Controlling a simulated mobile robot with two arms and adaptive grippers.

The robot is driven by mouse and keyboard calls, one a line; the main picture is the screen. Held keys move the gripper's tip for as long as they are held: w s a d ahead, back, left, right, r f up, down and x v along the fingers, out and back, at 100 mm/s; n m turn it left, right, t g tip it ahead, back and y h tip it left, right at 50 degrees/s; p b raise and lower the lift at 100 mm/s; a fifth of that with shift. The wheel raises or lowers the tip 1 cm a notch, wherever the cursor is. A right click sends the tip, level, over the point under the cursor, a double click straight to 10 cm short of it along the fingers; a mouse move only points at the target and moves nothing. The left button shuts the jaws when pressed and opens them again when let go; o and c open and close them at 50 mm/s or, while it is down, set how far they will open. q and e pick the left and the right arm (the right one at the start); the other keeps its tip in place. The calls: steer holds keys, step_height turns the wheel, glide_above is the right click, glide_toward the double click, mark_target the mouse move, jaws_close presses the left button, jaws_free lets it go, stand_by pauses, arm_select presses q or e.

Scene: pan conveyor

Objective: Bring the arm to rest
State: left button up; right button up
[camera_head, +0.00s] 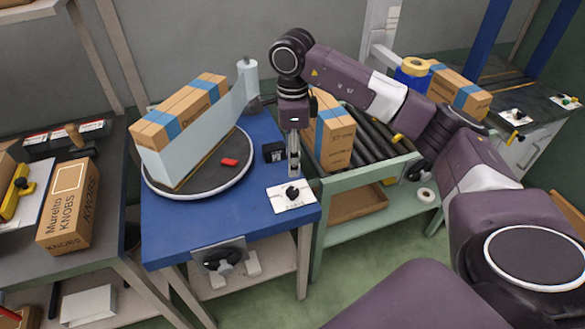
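My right arm comes in from the right, bends at a raised elbow joint and points down. Its gripper (293,160) hangs over the right part of the blue table (185,240). It is just above a white control plate (281,202) with a black knob (292,192). The fingers look narrow and close together from this side, and I cannot tell whether they are open or shut, or whether they touch the knob. No held object shows. My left gripper is not in view.
Cartons stand on a round turntable (225,183), partly wrapped in film from an upright roll (248,75). A small red object (229,162) lies there. A tall carton (335,140) stands on the roller conveyor (372,135), close right of the gripper. A knobs carton (68,205) stands left.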

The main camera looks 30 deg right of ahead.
steer(key=shift+r, duration=0.35)
